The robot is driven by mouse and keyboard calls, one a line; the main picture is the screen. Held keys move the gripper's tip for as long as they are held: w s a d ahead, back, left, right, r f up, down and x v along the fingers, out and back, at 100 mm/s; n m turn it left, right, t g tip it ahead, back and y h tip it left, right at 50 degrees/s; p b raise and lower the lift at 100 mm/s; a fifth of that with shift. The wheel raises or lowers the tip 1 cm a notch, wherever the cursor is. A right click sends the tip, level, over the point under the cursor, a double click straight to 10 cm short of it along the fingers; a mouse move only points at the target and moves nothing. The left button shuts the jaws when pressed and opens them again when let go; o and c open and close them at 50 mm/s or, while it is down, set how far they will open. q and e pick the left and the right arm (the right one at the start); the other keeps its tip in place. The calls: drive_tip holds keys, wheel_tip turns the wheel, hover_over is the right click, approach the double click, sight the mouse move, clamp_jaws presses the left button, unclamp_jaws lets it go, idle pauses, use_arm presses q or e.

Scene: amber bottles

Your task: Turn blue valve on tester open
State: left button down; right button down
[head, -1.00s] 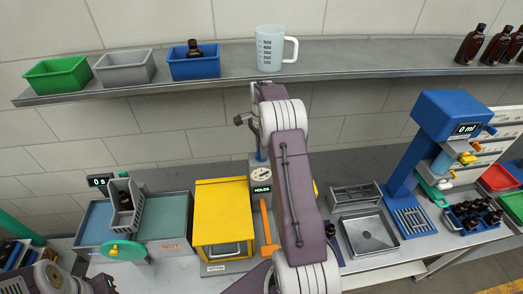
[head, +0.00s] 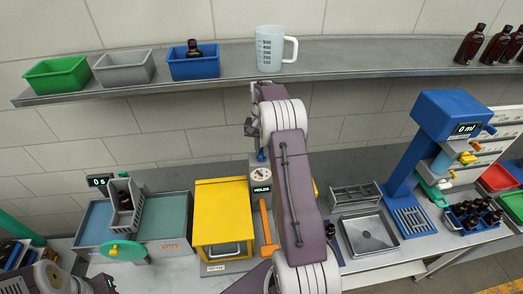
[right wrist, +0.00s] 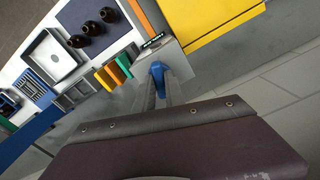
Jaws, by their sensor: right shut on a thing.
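The tester is a grey box with a round dial (head: 261,173) on top and a small dark display (head: 262,189) that seems to read HOLDS. Its blue valve (head: 262,156) stands at the back, just below my right wrist. The blue valve also shows in the right wrist view (right wrist: 158,69), between the fingertips of my right gripper (right wrist: 160,88). That gripper is shut on the valve. In the head view my right arm hides part of the tester's right side. My left gripper (head: 106,285) is partly in view at the bottom left edge; its jaws are unclear.
A steel tray (head: 368,234) and a blue dispenser (head: 452,115) are to the right. A shelf (head: 345,70) with a measuring jug (head: 270,48) runs above.

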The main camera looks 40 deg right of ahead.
sight(261, 151)
drive_tip(key=shift+r+n, duration=0.1)
drive_tip(key=shift+n, duration=0.5)
drive_tip(key=c, duration=1.4)
unclamp_jaws()
drive_tip(key=shift+w+r+b, duration=0.1)
drive_tip(key=shift+r+b, duration=0.05)
drive_tip(key=shift+b, duration=0.15)
wheel_tip(261, 151, up, 4)
drive_tip(key=shift+d+f+b, duration=0.1)
drive_tip(key=shift+f+b, duration=0.15)
drive_tip(key=shift+b, duration=0.6)
wheel_tip(261, 151, up, 5)
drive_tip(key=shift+r, duration=0.1)
